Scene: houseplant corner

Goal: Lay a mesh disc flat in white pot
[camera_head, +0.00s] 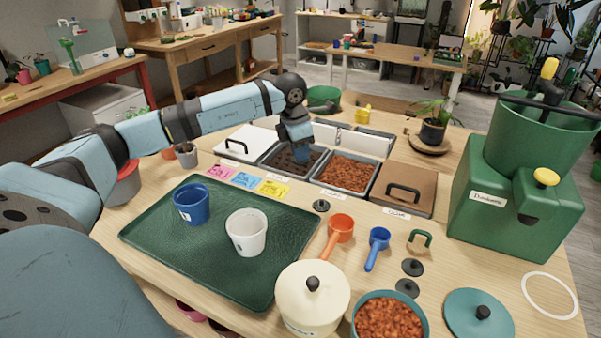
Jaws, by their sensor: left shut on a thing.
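The white pot (246,233) stands upright on the green tray, and its inside looks pale and empty. Small dark discs with raised knobs, which look like the mesh discs, lie on the table: one (321,206) right of the tray, two more (412,267) (407,288) at the front right. My left gripper (301,157) points down over the dark-filled bin (271,168), away from the pot and discs. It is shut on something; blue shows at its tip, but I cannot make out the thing. My right gripper is not in view.
A blue pot (190,204) shares the green tray (146,236). A cream lidded pot (312,298), an orange scoop (340,229) and a blue scoop (378,240) stand or lie right of it. A brown-filled bin (346,172) and a green machine (505,210) are farther right.

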